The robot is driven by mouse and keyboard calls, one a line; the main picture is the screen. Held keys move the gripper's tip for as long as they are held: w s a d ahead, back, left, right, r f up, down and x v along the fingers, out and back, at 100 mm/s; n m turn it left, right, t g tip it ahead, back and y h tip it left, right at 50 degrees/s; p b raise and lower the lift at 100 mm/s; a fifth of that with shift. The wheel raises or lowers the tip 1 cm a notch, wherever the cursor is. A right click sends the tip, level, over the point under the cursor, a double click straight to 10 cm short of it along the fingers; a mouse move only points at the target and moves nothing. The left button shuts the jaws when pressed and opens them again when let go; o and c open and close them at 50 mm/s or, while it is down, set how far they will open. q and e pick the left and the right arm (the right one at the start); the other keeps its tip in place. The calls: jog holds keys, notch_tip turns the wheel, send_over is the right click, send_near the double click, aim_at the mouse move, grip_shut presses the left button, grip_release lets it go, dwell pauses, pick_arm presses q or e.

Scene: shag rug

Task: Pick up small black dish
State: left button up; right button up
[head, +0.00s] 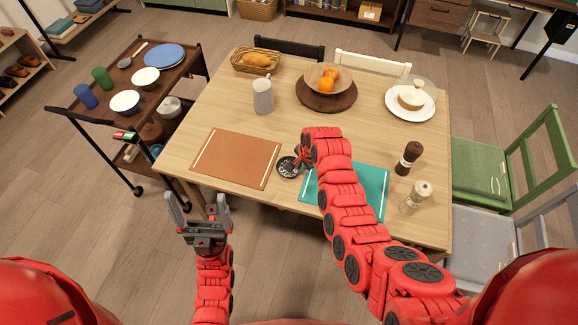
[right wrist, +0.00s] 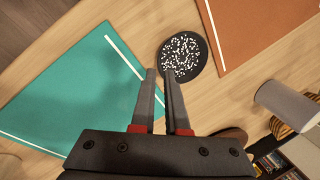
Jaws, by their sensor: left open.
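The small black dish (head: 287,167) is round and dark with white speckles inside. It is by the gap between the orange and teal placemats, and in the right wrist view (right wrist: 184,52) it is just past my fingertips. My right gripper (right wrist: 160,74) has its fingers close together across the dish's near rim, one outside and one over the inside. They look shut on the rim; whether the dish is off the table is unclear. In the head view my right gripper (head: 298,163) is partly hidden by its wrist. My left gripper (head: 202,208) is open and empty, off the table's front edge.
Orange placemat (head: 237,158) and teal placemat (head: 372,185) lie on either side of the dish. A pepper mill (head: 408,157) and a pale shaker (head: 416,196) stand right. A cart (head: 180,85) is left of the table.

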aim_at(297, 175)
jog(key=shift+f, duration=0.35)
jog(key=shift+w+a+f+p, duration=0.15)
jog(key=shift+a+f+p, duration=0.05)
jog(key=shift+f+p, duration=0.45)
jog(key=shift+w+f, duration=0.15)
jog(key=shift+f, duration=0.05)
jog(key=shift+a+f, duration=0.1)
jog(key=shift+f, duration=0.4)
jog(key=shift+b+x, duration=0.75)
jog(key=shift+x, duration=0.35)
jog(key=shift+w+f, duration=0.15)
